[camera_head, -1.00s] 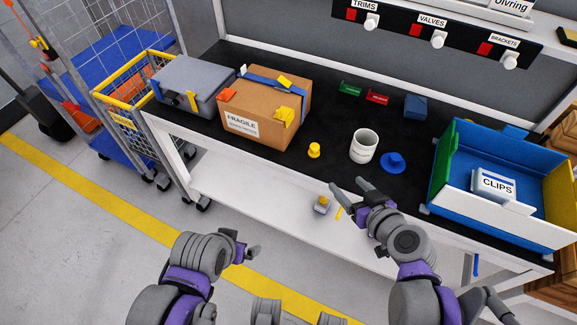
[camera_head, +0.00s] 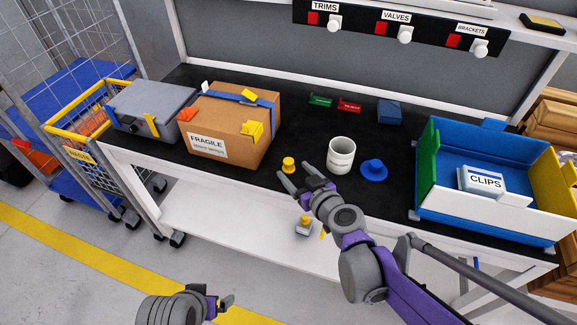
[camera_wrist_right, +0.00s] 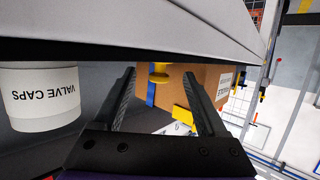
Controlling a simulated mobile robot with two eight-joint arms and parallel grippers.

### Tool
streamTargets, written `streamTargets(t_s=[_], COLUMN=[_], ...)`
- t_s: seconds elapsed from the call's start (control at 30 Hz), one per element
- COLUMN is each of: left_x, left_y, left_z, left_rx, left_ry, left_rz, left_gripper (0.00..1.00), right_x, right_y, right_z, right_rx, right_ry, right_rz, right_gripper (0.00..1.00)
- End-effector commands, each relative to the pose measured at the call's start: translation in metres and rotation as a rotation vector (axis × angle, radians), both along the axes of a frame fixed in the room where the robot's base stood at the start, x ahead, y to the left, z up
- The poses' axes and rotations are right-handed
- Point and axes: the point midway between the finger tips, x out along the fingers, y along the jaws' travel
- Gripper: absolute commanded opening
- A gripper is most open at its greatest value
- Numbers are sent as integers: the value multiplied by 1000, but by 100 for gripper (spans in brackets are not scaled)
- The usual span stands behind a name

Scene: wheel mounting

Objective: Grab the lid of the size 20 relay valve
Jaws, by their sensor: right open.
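A small yellow knob-shaped lid (camera_head: 289,164) stands on the black table top, right of the cardboard box; no size mark is readable on it. My right gripper (camera_head: 296,175) is open and empty, just in front of this lid. In the right wrist view the yellow lid (camera_wrist_right: 159,75) shows between the open fingers (camera_wrist_right: 165,88), beyond them. A blue flanged lid (camera_head: 373,170) lies farther right. A small grey valve with a yellow top (camera_head: 303,226) stands on the white lower shelf. My left gripper (camera_head: 227,303) is low in the head view, away from the table; its opening is unclear.
A white cup (camera_head: 341,155), labelled VALVE CAPS in the wrist view (camera_wrist_right: 45,95), stands right of the yellow lid. A cardboard box (camera_head: 215,150) and grey case (camera_head: 150,105) are left. A blue CLIPS bin (camera_head: 440,195) is right. Green and red pieces (camera_head: 348,106) lie behind.

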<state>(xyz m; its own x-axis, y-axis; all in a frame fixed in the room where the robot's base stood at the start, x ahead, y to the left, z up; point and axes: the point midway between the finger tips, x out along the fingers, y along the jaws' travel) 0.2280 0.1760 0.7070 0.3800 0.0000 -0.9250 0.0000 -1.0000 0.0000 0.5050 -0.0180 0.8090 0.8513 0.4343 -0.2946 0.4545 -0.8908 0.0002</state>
Motion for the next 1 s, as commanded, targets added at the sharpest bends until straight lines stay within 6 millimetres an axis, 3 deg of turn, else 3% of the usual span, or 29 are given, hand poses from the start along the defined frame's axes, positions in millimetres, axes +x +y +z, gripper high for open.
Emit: streamTargets(t_s=[0.17,0.4,0.8,1.0], left_x=[1,1,1,1], left_y=[0,0,0,0], left_z=[-13,-13,-13,-13], left_rx=[0,0,0,0], left_ry=[4,4,4,4], left_rz=[0,0,0,0], left_gripper=[100,100,100,100], right_x=[23,25,25,25], right_y=[12,13,13,12], right_z=[-11,-10,-10,-10], right_rx=[0,0,0,0], right_ry=[1,0,0,0], right_rz=[1,0,0,0], right_gripper=[75,75,3,0])
